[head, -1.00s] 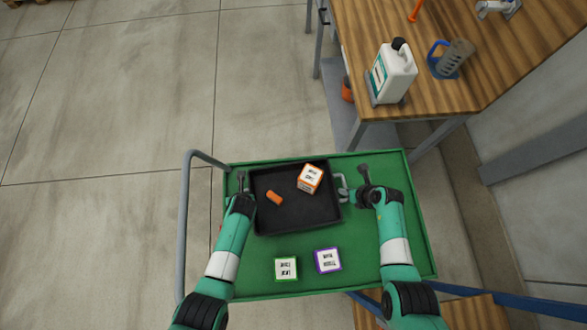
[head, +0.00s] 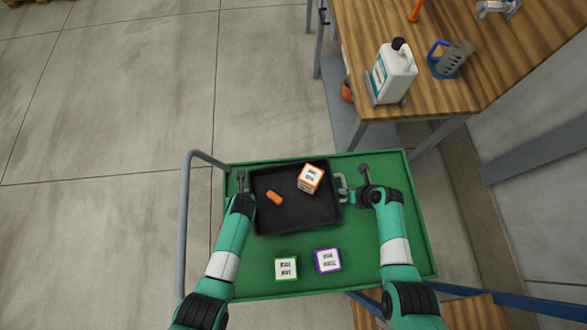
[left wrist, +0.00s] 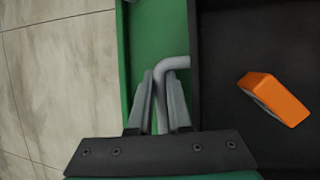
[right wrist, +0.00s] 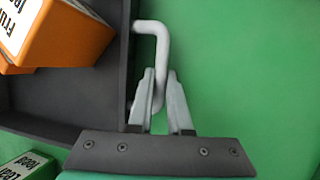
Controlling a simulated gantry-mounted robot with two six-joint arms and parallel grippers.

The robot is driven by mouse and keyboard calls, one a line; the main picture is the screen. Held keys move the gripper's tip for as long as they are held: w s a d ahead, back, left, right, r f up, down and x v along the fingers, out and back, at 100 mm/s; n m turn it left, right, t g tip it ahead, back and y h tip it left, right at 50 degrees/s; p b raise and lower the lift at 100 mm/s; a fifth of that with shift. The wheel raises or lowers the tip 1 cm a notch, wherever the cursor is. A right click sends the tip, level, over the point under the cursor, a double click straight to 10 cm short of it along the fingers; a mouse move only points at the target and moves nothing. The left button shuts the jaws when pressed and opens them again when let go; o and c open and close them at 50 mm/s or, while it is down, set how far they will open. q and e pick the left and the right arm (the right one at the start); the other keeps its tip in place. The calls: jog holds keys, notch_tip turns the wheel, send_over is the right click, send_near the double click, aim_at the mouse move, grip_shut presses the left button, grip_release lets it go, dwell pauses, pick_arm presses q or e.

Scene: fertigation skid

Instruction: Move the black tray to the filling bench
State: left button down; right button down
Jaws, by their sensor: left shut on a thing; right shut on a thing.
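The black tray (head: 290,218) lies on the green top of a cart. It holds an orange-and-white labelled box (head: 311,179) and a small orange piece (head: 274,198). My left gripper (left wrist: 160,85) is shut on the grey handle at the tray's left side, as the left wrist view shows. My right gripper (head: 349,192) is shut on the grey handle at the tray's right side, clear in the right wrist view (right wrist: 160,85). The wooden filling bench (head: 455,85) stands at the upper right, beyond the cart.
A green-edged box (head: 286,268) and a purple-edged box (head: 327,260) sit on the cart's green top (head: 395,165) in front of the tray. A white jug (head: 392,72) and a grey cylinder with blue holder (head: 452,58) stand on the bench. The cart's handle rail (head: 186,220) is at left.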

pick_arm(q)
jog(key=shift+r, duration=0.1)
dwell(0.7)
